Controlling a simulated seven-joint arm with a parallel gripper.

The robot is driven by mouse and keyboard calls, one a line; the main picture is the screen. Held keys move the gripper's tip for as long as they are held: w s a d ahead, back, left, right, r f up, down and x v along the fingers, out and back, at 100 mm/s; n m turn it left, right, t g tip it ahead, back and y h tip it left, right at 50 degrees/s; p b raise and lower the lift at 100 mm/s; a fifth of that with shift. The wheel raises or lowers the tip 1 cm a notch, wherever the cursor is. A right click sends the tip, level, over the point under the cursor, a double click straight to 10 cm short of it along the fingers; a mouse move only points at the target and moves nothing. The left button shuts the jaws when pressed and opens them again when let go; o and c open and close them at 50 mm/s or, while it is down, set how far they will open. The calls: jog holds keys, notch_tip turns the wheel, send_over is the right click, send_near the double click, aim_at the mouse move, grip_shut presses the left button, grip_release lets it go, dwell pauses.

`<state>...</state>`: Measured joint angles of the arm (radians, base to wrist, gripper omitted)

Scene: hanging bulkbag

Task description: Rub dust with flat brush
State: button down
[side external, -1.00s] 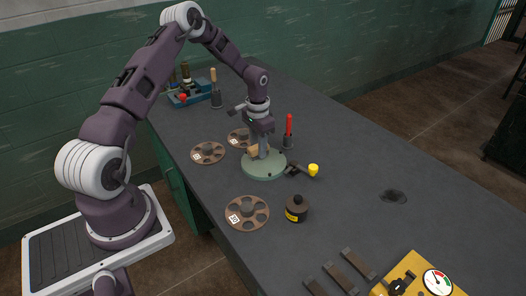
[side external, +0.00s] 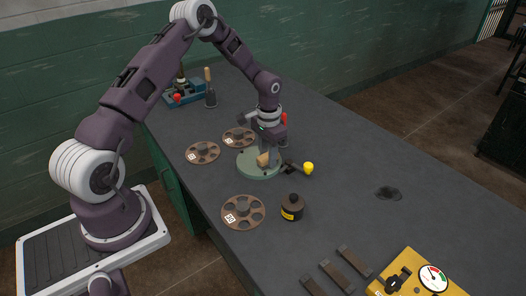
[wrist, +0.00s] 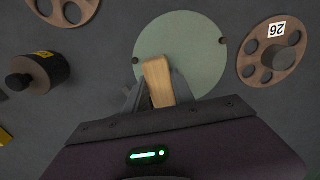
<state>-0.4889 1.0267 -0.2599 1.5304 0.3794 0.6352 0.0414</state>
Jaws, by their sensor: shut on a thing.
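My gripper (side external: 267,157) is shut on a tan wooden piece, which looks like the handle of the flat brush (wrist: 157,82). It is over the round pale green disc (side external: 243,167), which also shows behind the handle in the wrist view (wrist: 185,45). The brush also shows as a small tan shape in the side view (side external: 262,160); its bristles are hidden, and I cannot tell whether it touches the disc. A dark smudge of dust (side external: 388,193) lies on the grey bench, well to the right of my gripper.
Brown reels (side external: 243,212) lie around the disc. A red-handled tool (side external: 284,118) is partly behind my gripper. Dark bars (side external: 347,260) and a yellow gauge box (side external: 422,275) are at the front. Bench around the smudge is clear.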

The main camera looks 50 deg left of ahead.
jog(key=shift+d+r, duration=0.1)
jog(key=shift+d, duration=0.15)
jog(key=shift+r, duration=3.95)
